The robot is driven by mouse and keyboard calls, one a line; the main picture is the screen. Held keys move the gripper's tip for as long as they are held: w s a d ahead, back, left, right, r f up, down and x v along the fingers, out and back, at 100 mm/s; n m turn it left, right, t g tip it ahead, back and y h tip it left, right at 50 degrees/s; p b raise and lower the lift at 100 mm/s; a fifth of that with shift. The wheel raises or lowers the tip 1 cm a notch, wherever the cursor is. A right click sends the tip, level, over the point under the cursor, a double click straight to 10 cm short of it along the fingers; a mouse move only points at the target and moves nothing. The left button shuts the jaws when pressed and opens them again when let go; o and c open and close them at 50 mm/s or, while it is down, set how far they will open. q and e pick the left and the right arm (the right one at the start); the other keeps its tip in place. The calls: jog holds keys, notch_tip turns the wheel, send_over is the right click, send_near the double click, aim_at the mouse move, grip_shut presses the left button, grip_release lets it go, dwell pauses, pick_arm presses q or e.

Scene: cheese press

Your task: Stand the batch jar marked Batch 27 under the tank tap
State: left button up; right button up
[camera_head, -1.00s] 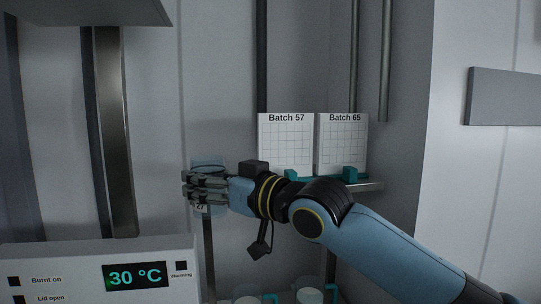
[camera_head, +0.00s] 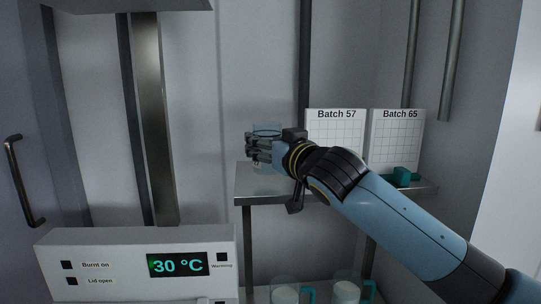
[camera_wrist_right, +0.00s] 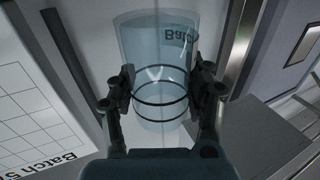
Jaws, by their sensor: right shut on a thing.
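My right gripper (camera_head: 258,149) is shut on a clear, bluish jar (camera_head: 266,129) with dark rings around it. In the right wrist view, the fingers (camera_wrist_right: 162,92) press on both sides of the jar (camera_wrist_right: 150,55). Its printed label shows only "Batc", upside down; the number is cut off there. In the head view the jar looks upright in front of the left part of a grey shelf (camera_head: 246,190). I cannot tell whether its base touches the shelf. No tank tap can be made out. My left gripper is out of view.
Cards marked Batch 57 (camera_head: 335,128) and Batch 65 (camera_head: 397,130) stand on the shelf, with a teal block (camera_head: 404,175) at the right one. Two jars with teal handles (camera_head: 286,294) (camera_head: 346,292) stand lower down. A panel (camera_head: 130,240) reading 30 °C is at front left.

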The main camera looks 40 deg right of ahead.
jog(key=shift+f, duration=1.3)
jog(key=shift+f, duration=0.1)
jog(key=o, duration=1.3)
